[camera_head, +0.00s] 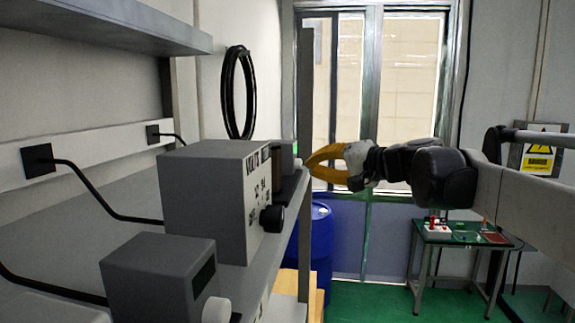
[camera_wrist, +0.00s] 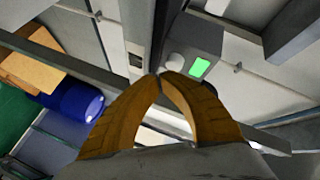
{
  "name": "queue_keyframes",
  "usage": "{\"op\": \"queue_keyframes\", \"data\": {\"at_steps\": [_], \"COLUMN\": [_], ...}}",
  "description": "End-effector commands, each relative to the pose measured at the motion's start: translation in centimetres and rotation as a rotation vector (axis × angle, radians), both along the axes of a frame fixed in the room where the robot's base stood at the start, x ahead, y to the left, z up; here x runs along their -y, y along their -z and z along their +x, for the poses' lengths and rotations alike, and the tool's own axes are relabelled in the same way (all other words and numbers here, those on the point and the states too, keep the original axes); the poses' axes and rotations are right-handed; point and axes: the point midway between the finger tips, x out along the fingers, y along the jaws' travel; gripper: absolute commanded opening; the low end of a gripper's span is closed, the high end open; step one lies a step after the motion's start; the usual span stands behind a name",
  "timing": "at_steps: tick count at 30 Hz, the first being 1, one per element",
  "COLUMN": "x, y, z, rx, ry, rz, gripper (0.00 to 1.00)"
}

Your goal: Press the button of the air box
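My gripper (camera_head: 309,163) has two orange fingers and reaches in from the right. Its fingertips meet in the wrist view (camera_wrist: 160,76), with nothing visible between them. A grey box (camera_wrist: 196,38) with a lit green display (camera_wrist: 199,67) and a round white button (camera_wrist: 175,62) is just beyond the tips. The tips look very close to the button; I cannot tell whether they touch. In the head view that white button (camera_head: 297,162) shows just left of the fingertips, and its box is mostly hidden. No readable label shows whether this is the air box.
On the shelf (camera_head: 262,285), a grey box marked VOLTS (camera_head: 205,195) with a black knob stands nearer, then another grey box (camera_head: 155,275) with a pale knob. A post (camera_head: 306,110) rises beside the gripper. A blue barrel (camera_head: 321,245) stands below. A green-topped table (camera_head: 460,235) is right.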

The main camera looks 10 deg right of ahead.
Motion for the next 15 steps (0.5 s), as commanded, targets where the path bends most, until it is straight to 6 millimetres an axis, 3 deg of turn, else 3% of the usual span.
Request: {"op": "queue_keyframes", "data": {"at_steps": [15], "x": [-0.61], "y": [0.01], "z": [0.17], "rx": [0.000], "ry": [-0.001], "rz": [0.000], "gripper": [0.00]}}
